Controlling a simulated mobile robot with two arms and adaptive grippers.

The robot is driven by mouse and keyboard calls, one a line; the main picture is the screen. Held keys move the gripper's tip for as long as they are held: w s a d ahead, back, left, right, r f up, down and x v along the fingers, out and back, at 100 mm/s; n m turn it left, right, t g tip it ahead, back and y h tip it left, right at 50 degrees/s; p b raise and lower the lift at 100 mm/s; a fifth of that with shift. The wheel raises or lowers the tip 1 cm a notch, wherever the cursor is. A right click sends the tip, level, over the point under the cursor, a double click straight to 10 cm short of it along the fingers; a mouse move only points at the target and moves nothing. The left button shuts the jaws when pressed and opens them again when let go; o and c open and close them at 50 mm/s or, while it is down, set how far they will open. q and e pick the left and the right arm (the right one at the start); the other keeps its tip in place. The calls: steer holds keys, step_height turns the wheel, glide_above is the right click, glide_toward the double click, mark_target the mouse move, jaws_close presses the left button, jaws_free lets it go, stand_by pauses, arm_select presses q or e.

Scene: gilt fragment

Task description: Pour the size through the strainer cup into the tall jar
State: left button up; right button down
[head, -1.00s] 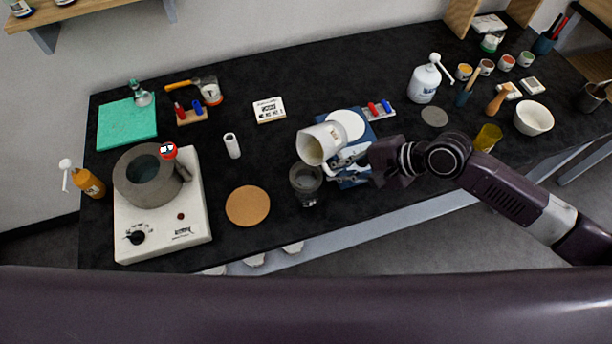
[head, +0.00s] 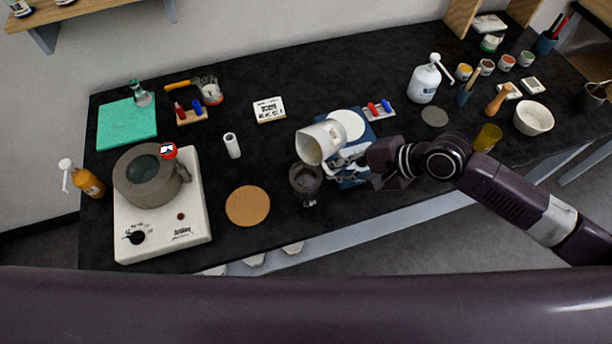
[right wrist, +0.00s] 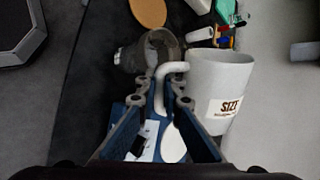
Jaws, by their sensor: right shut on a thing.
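The white size jug (head: 321,141) is tilted to the left, its mouth above the strainer cup. Its SIZE label shows in the right wrist view, where the jug (right wrist: 212,78) is at right. My right gripper (right wrist: 167,98) is shut on the jug's white handle; it also shows in the head view (head: 354,163). The strainer cup (head: 305,177) sits on top of the dark, see-through tall jar (head: 308,198) near the table's front edge. They look apart from the jug. I cannot make out a stream or the jar's level. My left gripper is out of view.
A blue stand with a white disc (head: 348,124) is behind the jug. A cork mat (head: 247,206) and a hot plate (head: 190,230) with a grey pot (head: 135,195) lie to the left. A white bottle (head: 424,82) and small pots stand at the right.

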steer(key=shift+w+d+r, duration=0.1)
steer(key=shift+w, duration=0.05)
steer(key=shift+w+d+f+m+y, duration=0.1)
steer(key=shift+w+f+m+y, duration=0.05)
steer(key=shift+f+m+y, duration=0.2)
steer(key=shift+r+m+g+y, duration=0.45)
steer(key=shift+r+g+y, duration=0.05)
steer(key=shift+g+y, duration=0.2)
steer(key=shift+s+f+m+g+y+b, duration=0.2)
steer(key=shift+f+m+g+y+b, duration=0.15)
steer(key=shift+b, duration=0.3)
steer(key=shift+a+r+m+g+y, duration=0.2)
steer(key=shift+r+m+g+y, duration=0.05)
steer(key=shift+r+g+y, duration=0.3)
steer(key=shift+s, duration=0.1)
